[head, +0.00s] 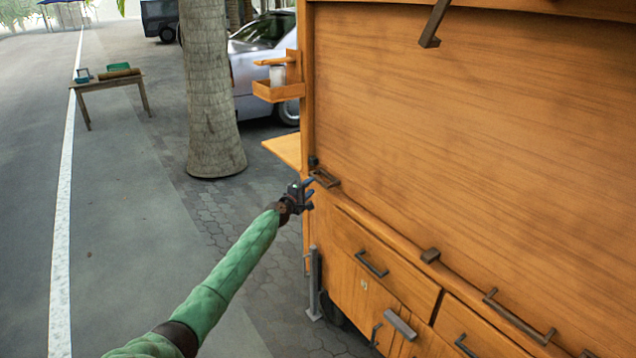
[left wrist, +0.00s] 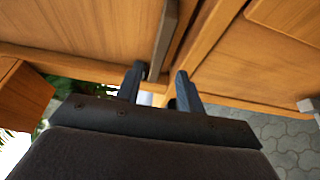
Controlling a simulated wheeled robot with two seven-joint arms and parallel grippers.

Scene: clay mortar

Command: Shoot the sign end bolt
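A dark metal bolt-like bar (head: 325,178) is fixed at the lower left end of the large wooden panel (head: 470,130) on the cart. I take it for the sign end bolt, though no label shows. My left gripper (head: 309,193) is just left of this bar, at the cart's corner. In the left wrist view its two dark fingers are apart, and a grey-brown bar (left wrist: 165,38) reaches down between them, nearer the left finger. I cannot tell whether that finger touches it. My right gripper is not in view.
Handles (head: 371,264) and drawers (head: 390,265) lie below the panel. A small wooden shelf box (head: 279,91) and a side ledge (head: 285,150) stick out left of the corner. A palm trunk (head: 212,100), a car (head: 262,60) and a table (head: 105,81) stand farther back.

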